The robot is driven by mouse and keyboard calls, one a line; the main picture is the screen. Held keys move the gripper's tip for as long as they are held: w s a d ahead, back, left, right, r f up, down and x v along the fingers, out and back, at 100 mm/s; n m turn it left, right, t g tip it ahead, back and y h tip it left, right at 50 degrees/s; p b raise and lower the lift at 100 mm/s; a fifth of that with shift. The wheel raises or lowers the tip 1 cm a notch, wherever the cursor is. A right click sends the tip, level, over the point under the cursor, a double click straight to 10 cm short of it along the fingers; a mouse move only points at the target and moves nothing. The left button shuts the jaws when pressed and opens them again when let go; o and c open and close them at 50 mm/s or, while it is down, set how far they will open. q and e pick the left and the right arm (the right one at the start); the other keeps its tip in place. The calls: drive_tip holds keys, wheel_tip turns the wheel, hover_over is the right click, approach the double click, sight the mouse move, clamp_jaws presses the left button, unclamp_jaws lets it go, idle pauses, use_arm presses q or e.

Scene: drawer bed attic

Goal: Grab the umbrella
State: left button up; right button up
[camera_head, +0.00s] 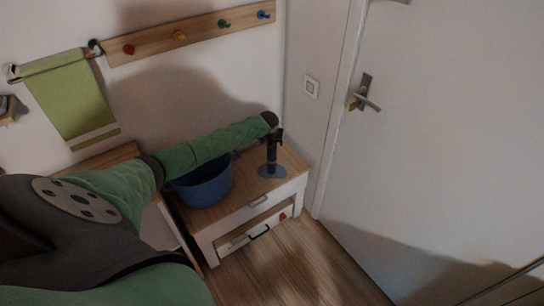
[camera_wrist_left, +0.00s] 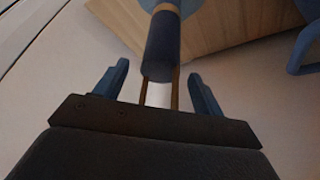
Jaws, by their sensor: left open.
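The umbrella (camera_head: 271,158) looks like a short dark blue upright piece with a flared blue bottom, on the wooden top of a small white cabinet (camera_head: 245,205). My left gripper (camera_head: 274,136) is right above it, at the end of the green-sleeved arm. In the left wrist view, the umbrella's dark cylinder (camera_wrist_left: 162,48) with a tan band lies ahead of and between the open fingers of the left gripper (camera_wrist_left: 160,84). Clear space shows between each finger and the cylinder. Two thin brown strips hang from the cylinder's near end. My right gripper is not seen.
A blue basket (camera_head: 203,186) stands left of the umbrella, partly under my left arm; its edge shows in the left wrist view (camera_wrist_left: 306,45). A wall (camera_head: 298,125) and a white door (camera_head: 440,150) are to the right. Bare wooden floor (camera_head: 285,265) lies in front.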

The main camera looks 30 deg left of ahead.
use_arm(q)
drive_tip(key=shift+w+a+f, duration=0.1)
drive_tip(key=shift+w+f, duration=0.15)
drive_tip(key=shift+f, duration=0.3)
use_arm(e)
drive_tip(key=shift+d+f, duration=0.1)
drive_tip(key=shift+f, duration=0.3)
use_arm(q)
drive_tip(key=shift+c, duration=0.4)
drive_tip(key=c, duration=1.4)
drive_tip(key=shift+r, duration=0.1)
